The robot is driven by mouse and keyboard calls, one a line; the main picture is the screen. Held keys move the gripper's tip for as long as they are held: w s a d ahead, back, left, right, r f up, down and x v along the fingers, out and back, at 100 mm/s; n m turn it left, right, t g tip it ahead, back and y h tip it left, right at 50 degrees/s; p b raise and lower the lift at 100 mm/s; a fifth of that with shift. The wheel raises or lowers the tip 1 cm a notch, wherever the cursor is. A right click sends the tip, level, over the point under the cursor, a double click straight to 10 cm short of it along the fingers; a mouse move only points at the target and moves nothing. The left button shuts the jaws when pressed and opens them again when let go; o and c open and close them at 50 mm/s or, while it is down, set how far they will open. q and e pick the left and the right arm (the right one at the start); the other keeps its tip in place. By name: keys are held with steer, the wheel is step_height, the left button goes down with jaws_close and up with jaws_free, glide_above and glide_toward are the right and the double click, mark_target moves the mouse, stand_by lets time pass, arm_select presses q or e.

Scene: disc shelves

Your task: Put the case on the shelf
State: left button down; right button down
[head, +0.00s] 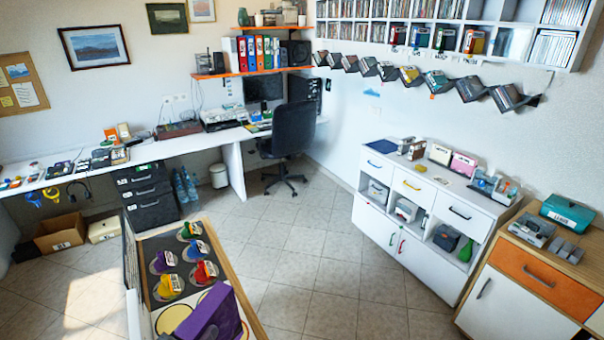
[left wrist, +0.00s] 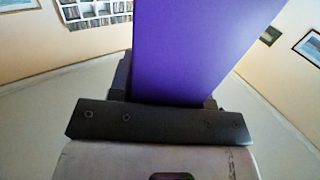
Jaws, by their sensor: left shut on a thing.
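A purple case (head: 226,312) shows at the bottom of the head view, above the near end of a wooden-edged stand. The same case (left wrist: 190,45) fills the middle of the left wrist view and rises from my left gripper (left wrist: 158,118). That gripper is shut on the case, and the case hides part of the jaws. A white wall shelf (head: 412,22) with rows of cases is at the upper right of the head view. A zigzag wall rack (head: 540,99) below it holds several tilted cases. My right gripper is not in view.
A white cabinet (head: 425,187) and a wood cabinet (head: 540,262) line the right wall. A long white desk (head: 150,150) and a dark chair (head: 293,130) are behind. The tiled floor between is clear.

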arm_select(q)
steer(key=s+r+n+y, duration=0.1)
steer(key=r+y, duration=0.1)
steer(key=s+d+r+n+t+y, duration=0.1)
steer(key=r+n+y, duration=0.1)
steer(key=s+r+n+y, duration=0.1)
steer(key=s+r+y, duration=0.1)
steer(key=shift+d+r+n+y, duration=0.15)
steer(key=shift+n+y, duration=0.15)
step_height(320, 180, up, 22)
steer(key=r+p, duration=0.1)
steer(key=p, duration=2.2)
glide_above(191, 335)
steer(key=s+d, duration=0.1)
steer(key=s, duration=0.1)
steer(key=shift+w+f, duration=0.1)
steer(key=shift+f, duration=0.15)
steer(key=shift+b, duration=0.3)
steer(key=shift+d, duration=0.1)
steer(key=shift+f, duration=0.1)
